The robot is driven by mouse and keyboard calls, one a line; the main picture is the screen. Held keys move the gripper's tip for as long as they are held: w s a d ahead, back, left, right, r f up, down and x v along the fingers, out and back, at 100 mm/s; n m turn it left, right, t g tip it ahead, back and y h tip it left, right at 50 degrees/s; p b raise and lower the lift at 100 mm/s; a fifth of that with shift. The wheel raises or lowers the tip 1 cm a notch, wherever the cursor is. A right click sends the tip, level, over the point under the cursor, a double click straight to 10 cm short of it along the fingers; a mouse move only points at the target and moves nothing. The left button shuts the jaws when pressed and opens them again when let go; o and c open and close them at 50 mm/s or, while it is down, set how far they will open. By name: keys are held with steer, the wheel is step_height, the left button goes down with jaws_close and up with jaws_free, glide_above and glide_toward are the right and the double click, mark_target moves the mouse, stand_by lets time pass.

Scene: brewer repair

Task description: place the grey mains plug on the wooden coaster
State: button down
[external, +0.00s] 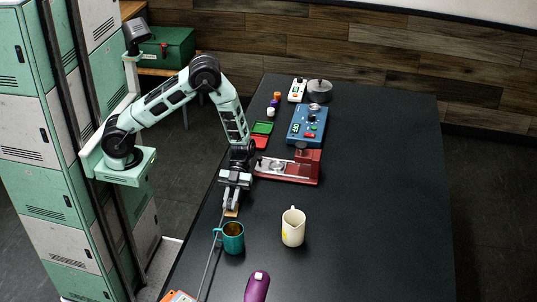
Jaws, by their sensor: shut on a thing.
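My gripper (229,206) points down near the left edge of the black table (380,190). It is shut on the grey mains plug, which is small and mostly hidden between the fingers. A thin grey cable (209,262) runs from the gripper area toward the front of the table. The wooden coaster (231,213) shows as a small tan patch right at the fingertips, partly covered by the gripper. I cannot tell whether the plug touches the coaster.
A teal mug (232,238) stands just in front of the coaster, with a cream jug (293,227) to its right. A red machine (290,166) lies behind the gripper. A purple object (257,287) and an orange one (178,297) are at the front. The table's right side is clear.

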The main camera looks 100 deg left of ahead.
steer(key=c, duration=1.3)
jaws_free()
steer(key=shift+f, duration=0.15)
steer(key=shift+c, duration=0.2)
